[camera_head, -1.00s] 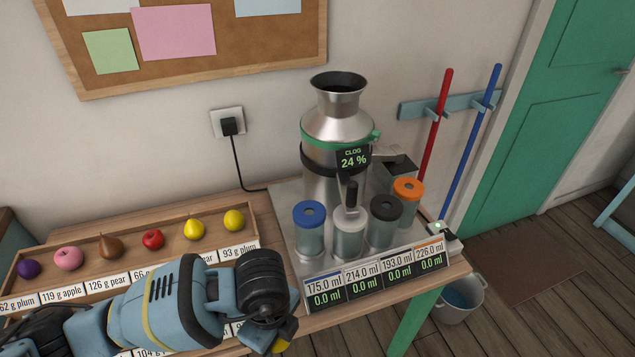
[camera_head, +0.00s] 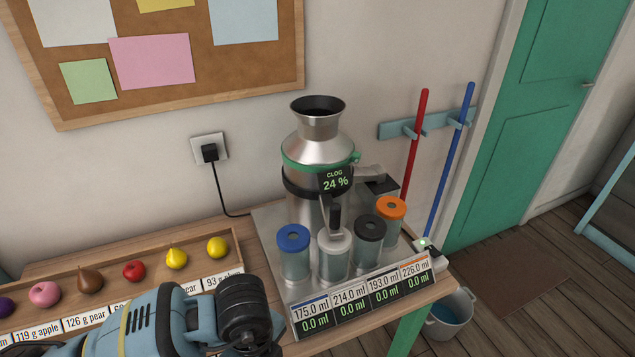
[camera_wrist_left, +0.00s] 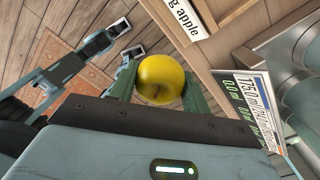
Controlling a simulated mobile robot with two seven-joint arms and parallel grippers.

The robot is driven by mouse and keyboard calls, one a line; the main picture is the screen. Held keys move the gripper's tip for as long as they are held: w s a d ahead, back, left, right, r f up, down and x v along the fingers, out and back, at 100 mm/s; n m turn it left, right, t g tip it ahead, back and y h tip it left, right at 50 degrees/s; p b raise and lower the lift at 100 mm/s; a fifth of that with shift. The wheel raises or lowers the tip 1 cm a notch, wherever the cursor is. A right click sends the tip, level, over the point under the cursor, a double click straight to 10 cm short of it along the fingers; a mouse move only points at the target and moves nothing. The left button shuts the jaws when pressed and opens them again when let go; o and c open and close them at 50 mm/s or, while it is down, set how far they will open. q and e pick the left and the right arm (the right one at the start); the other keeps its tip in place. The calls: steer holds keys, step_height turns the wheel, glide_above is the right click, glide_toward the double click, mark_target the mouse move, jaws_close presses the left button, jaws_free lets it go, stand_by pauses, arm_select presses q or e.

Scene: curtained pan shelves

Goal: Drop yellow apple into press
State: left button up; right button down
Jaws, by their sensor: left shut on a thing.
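The yellow apple (camera_wrist_left: 161,80) is held between the two green fingers of my left gripper (camera_wrist_left: 158,92) in the left wrist view. In the head view my left gripper's fingers and the apple are hidden below the picture edge; only my wrist shows at the bottom, left of the press. The press (camera_head: 318,150) is a steel machine with an open dark funnel mouth (camera_head: 318,106) on top and a display reading clog 24 %. The held apple is apart from the press.
A wooden tray (camera_head: 240,248) holds several fruits, including a yellow pear (camera_head: 177,258) and a yellow plum (camera_head: 217,247). Several lidded jars (camera_head: 295,255) stand before the press, behind volume labels. A bucket (camera_head: 450,315) is on the floor at right. The space above the funnel is clear.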

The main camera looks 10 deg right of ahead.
arm_select(q)
steer(key=shift+w+a+r+m, duration=0.25)
steer(key=shift+w+a+m, duration=0.1)
steer(key=shift+m, duration=0.45)
steer(key=w+a+r+n, duration=0.4)
steer(key=a+r+n, duration=0.3)
steer(key=n, duration=0.6)
steer(key=w+a+r+n, duration=0.4)
steer(key=a+r+n, duration=0.3)
steer(key=n, duration=0.7)
step_height(320, 180, up, 3)
steer(key=shift+f, duration=0.2)
